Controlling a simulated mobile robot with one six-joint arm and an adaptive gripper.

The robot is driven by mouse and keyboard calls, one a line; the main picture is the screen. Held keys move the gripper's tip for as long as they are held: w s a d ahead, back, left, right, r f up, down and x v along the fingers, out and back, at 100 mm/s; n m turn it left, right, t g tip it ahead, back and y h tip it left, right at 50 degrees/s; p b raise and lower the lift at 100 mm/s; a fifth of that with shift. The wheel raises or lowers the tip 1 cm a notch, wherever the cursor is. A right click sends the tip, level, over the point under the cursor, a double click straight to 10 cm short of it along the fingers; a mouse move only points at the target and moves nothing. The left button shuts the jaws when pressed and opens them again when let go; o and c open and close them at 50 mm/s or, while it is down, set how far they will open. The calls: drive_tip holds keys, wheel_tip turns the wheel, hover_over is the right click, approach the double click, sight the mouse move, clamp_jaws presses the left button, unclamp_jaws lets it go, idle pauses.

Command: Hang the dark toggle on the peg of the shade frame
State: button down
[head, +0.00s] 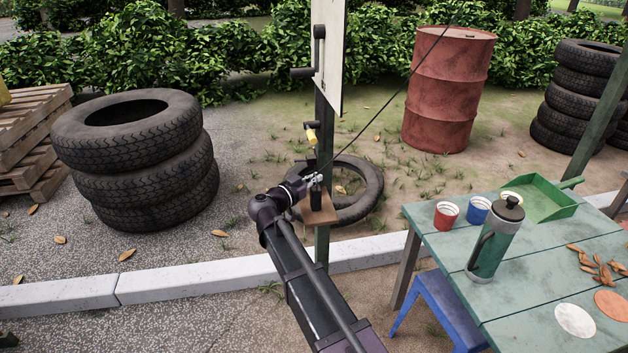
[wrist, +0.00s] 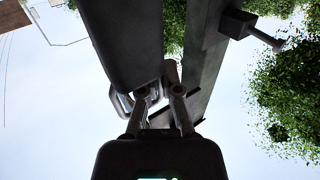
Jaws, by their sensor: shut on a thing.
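My gripper (head: 314,181) is shut on the dark toggle (head: 316,196), beside the shade frame's post (head: 322,245). The toggle is a small black body, upright just over a small wooden shelf (head: 320,213); I cannot tell whether it touches the shelf. In the wrist view, the gripper's fingers (wrist: 152,98) close at the near end of a large dark body (wrist: 120,40), with a metal loop (wrist: 122,104) beside them. A peg (wrist: 265,38) on a dark block sticks out from the post, apart from the toggle. A yellow piece (head: 313,136) hangs higher on the post.
A crank (head: 318,55) and pale panel (head: 331,40) are above on the frame, and a thin cord (head: 400,88) slants up right. A tyre (head: 362,205) lies behind the post. The green table (head: 440,255) with cups and a flask stands right. Stacked tyres (head: 140,170) stand left.

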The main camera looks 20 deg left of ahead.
drive_tip(key=shift+f, duration=0.3)
drive_tip(key=c, duration=0.8)
unclamp_jaws()
drive_tip(key=shift+r, duration=0.1)
drive_tip(key=v, duration=1.3)
drive_tip(key=shift+s+b, duration=0.35)
drive_tip(key=shift+s, duration=0.1)
